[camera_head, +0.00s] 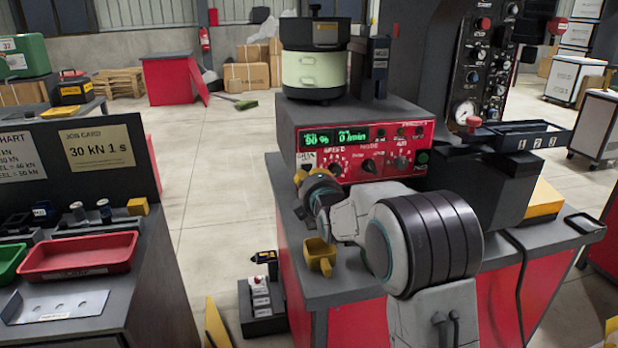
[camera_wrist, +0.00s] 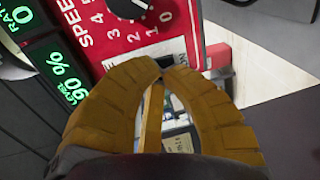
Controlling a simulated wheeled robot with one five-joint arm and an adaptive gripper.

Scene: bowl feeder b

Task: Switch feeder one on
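The feeder's control box has a red panel (camera_head: 385,164) with knobs and green displays (camera_head: 336,137). These read 90 % and 0 /min, and they also show in the wrist view (camera_wrist: 62,75). A pale green bowl feeder (camera_head: 314,72) with a black top stands on the box. My gripper (camera_wrist: 162,66) has yellow-brown fingers, with the tips together. It is at the panel's left end, below the SPEED dial (camera_wrist: 128,6). A light plate (camera_wrist: 172,50) with a dark part lies right behind the tips. My fingers partly hide it, so I cannot tell whether they touch it.
A yellow scoop-like cup (camera_head: 320,258) is at the bench's left edge. A black press (camera_head: 480,130) with a gauge stands right of the panel. On the left bench are a red tray (camera_head: 80,257) and a job card (camera_head: 88,146).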

